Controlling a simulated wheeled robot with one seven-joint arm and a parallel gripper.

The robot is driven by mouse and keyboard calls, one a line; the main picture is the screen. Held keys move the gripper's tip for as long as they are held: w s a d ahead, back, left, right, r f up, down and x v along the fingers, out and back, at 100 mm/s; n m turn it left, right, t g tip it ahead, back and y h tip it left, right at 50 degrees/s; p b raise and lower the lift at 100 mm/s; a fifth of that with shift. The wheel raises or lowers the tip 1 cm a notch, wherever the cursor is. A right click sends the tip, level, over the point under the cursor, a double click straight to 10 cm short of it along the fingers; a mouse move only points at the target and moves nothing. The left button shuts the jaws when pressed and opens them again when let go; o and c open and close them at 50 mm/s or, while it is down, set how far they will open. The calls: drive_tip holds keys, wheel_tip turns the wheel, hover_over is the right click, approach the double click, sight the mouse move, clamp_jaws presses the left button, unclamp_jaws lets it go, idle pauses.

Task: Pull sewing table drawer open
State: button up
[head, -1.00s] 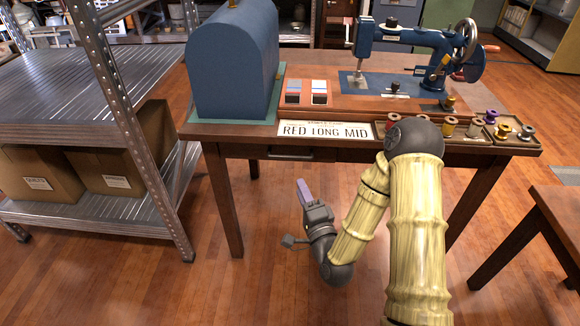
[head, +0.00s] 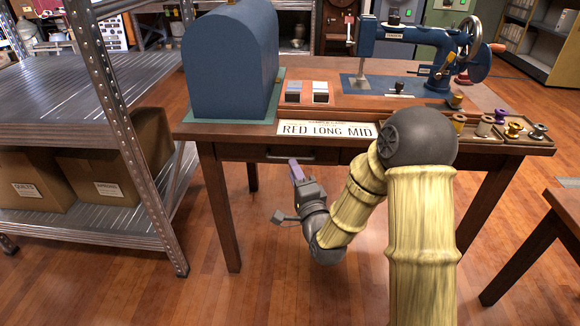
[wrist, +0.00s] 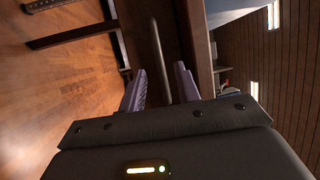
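The sewing table (head: 225,132) has a shut drawer (head: 240,153) under its top at the left front, with a thin dark bar handle (head: 290,157). My gripper (head: 295,170) is just in front of and slightly below the handle in the head view. In the wrist view the handle (wrist: 160,62) stands between and ahead of the two purple fingers of my gripper (wrist: 160,85). The fingers are apart. The handle's near end reaches between the fingertips, and I cannot tell whether they touch it.
A metal shelf (head: 80,80) with cardboard boxes (head: 107,175) stands close on the left. On the tabletop are a blue domed case (head: 230,62), a blue sewing machine (head: 415,45), a sign (head: 325,130) and thread spools (head: 485,126). Another table (head: 568,205) stands at the right.

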drive_tip(key=shift+b+x, duration=0.35)
drive_tip(key=shift+x, duration=1.8)
clamp_jaws()
